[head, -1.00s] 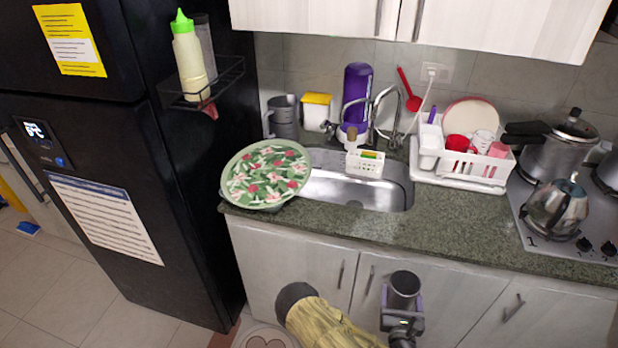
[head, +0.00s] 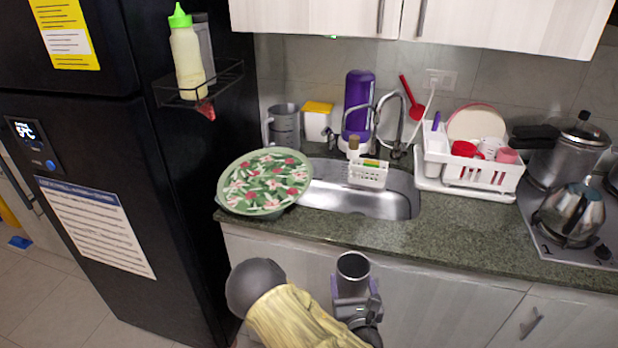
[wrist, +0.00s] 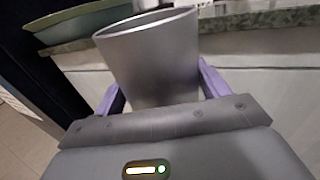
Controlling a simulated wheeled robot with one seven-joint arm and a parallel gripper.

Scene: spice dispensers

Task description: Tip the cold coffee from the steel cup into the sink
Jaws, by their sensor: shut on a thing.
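The steel cup (head: 353,266) is upright between the fingers of my gripper (head: 352,284), which is shut on it. The wrist view shows the cup (wrist: 150,62) large between two purple fingers of my gripper (wrist: 158,92), its rim tilted slightly. I cannot make out the coffee inside. The cup is in front of the lower cabinets, below the counter's edge in the picture. The steel sink (head: 400,207) is set in the counter behind it, with its right and front part open to view.
A large floral tray (head: 265,181) covers the counter left of the sink and reaches its left edge. A white basket (head: 368,177) sits at the sink's back, near the faucet (head: 400,110). A dish rack (head: 480,175) stands right. The green counter (head: 450,235) is clear in front.

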